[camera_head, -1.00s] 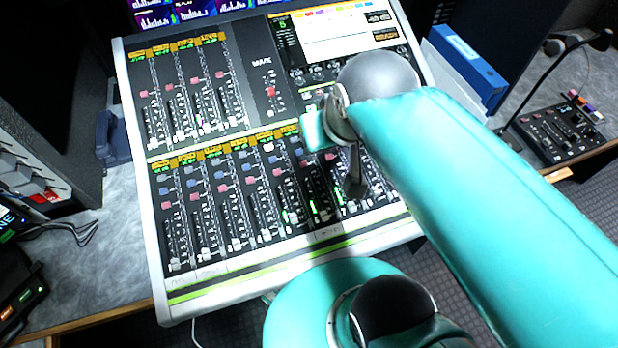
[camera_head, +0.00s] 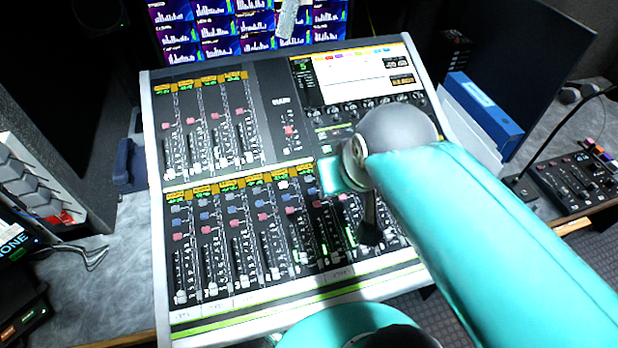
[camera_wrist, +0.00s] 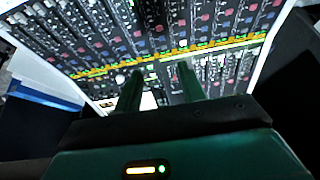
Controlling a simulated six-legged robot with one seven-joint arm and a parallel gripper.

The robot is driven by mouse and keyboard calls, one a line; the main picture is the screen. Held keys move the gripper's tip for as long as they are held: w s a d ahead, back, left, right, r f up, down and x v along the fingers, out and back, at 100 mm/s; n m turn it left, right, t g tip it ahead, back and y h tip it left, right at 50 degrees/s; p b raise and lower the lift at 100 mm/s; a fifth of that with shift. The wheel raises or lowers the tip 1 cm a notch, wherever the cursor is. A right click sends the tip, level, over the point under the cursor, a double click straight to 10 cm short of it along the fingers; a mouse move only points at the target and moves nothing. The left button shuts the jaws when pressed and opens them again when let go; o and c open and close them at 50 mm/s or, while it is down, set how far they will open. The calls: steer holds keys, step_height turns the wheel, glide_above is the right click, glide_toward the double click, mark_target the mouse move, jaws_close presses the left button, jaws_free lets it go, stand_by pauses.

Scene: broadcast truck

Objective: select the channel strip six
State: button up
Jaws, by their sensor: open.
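The mixing console (camera_head: 286,170) fills the middle of the head view, with a small upper-left bank of channel strips (camera_head: 208,125) and a longer lower bank (camera_head: 225,240). Each strip has a yellow-green label, coloured buttons and a fader. I cannot read the strip numbers, so I cannot tell which is six. My arm crosses the right part of the lower bank and hides strips there. In the wrist view my gripper (camera_wrist: 158,80) is open and empty, its two dark green fingers apart over the console (camera_wrist: 200,50). I cannot tell whether they touch it.
A console screen (camera_head: 350,80) sits at the upper right, with monitors (camera_head: 225,25) behind. A blue binder (camera_head: 485,110) and a small control panel (camera_head: 575,185) stand to the right. Grey equipment (camera_head: 30,175) is at the left, beside bare grey desk.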

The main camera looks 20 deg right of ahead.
jaws_close()
stand_by(1.6)
